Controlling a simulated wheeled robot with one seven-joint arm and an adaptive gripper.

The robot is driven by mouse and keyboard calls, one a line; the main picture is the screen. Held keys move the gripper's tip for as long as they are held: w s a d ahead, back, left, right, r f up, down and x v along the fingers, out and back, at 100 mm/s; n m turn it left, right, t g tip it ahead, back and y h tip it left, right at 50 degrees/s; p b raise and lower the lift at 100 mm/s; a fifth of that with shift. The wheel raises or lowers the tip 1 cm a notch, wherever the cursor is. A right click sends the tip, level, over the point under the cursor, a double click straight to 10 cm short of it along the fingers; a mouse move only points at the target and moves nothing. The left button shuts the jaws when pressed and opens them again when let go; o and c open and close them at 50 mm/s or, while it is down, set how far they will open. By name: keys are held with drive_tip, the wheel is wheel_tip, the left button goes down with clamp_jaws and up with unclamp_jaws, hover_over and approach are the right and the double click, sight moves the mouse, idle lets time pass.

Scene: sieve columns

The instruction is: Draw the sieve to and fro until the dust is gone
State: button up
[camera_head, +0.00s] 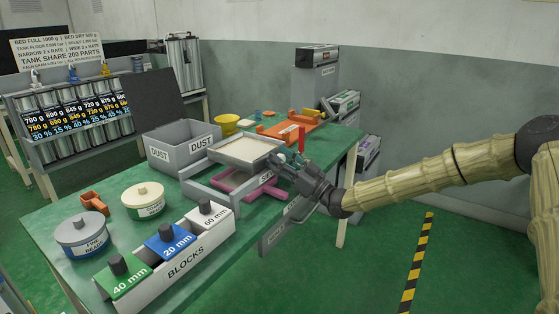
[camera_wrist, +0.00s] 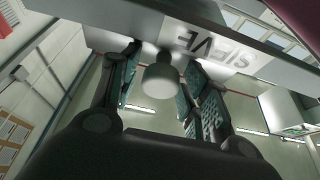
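The sieve is a grey tray (camera_head: 215,150) of pale grains (camera_head: 247,151), resting on a grey frame (camera_head: 207,197) on the green table. I cannot tell dust from grains at this size. My gripper (camera_head: 283,167) is at the sieve's right-hand front side. In the wrist view, a bar lettered SIEVE (camera_wrist: 215,52) carries a pale round knob (camera_wrist: 161,80). The knob stands between the two fingers of my gripper (camera_wrist: 160,88); a gap shows at the left finger, and contact on the right is unclear. A grey DUST box (camera_head: 182,150) stands behind left, its dark lid raised.
A magenta piece (camera_head: 236,183) lies under the sieve. The BLOCKS rack (camera_head: 185,262) with green, blue and white blocks is in front. Two lidded tins (camera_head: 82,236) stand at the left. A yellow bowl (camera_head: 227,124) and orange tray (camera_head: 285,134) are behind. Floor at right is clear.

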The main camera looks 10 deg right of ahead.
idle(0.3)
drive_tip(key=v, duration=1.2)
drive_tip(key=shift+f, duration=0.1)
